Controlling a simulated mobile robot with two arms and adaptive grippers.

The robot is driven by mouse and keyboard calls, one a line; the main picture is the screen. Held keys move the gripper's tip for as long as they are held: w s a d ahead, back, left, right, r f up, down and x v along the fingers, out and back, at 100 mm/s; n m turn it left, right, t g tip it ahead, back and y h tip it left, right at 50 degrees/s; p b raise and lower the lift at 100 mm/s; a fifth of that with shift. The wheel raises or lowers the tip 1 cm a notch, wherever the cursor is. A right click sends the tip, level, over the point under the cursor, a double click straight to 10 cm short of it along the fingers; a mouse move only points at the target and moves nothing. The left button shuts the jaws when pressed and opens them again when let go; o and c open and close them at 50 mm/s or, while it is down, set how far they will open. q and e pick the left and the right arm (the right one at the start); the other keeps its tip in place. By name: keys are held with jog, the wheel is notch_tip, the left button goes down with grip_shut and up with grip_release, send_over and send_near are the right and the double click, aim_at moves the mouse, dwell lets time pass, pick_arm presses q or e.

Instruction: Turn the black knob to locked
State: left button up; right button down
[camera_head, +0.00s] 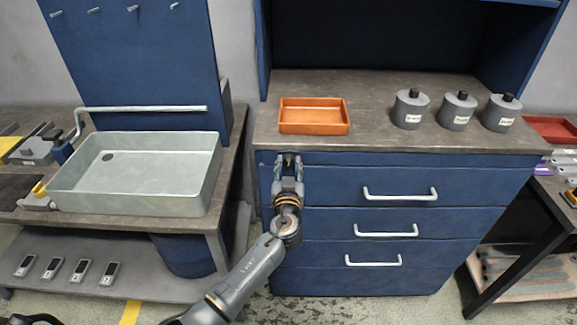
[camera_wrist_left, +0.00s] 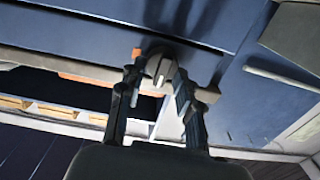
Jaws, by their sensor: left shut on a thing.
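The knob (camera_wrist_left: 160,66) is a small dark rounded piece with a pale ridge, on the blue drawer cabinet's front. In the left wrist view it sits between the fingers of my left gripper (camera_wrist_left: 157,80), which is shut on it. In the head view my left gripper (camera_head: 289,163) reaches the cabinet front (camera_head: 330,183) at its upper left, just under the worktop, and mostly hides the knob. I cannot read any lock marking or tell which setting the knob points to.
An orange tray (camera_head: 314,116) and several grey canisters (camera_head: 410,108) stand on the worktop (camera_head: 370,140) above. White drawer handles (camera_head: 400,194) stick out to the right of my gripper. A grey sink basin (camera_head: 135,188) is on the bench to the left.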

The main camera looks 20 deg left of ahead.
pick_arm(q)
jog(key=m+b, duration=0.2)
jog(key=m, duration=0.1)
jog(key=shift+d+f+m, duration=0.15)
jog(key=shift+m, duration=0.15)
jog(key=m+b, duration=0.1)
jog(key=m, duration=0.3)
jog(key=shift+d+m+b, duration=0.1)
jog(key=shift+m+b, duration=0.2)
jog(key=shift+b, duration=0.05)
jog(key=m, duration=0.4)
jog(key=shift+w+d+f+m, duration=0.1)
jog(key=shift+f+m, duration=0.05)
jog(key=shift+m, duration=0.15)
jog(key=m, duration=0.4)
jog(key=shift+f+m, duration=0.15)
jog(key=shift+m, duration=0.15)
jog(key=o, duration=1.1)
jog(key=shift+d, duration=0.1)
jog(key=shift+o, duration=0.2)
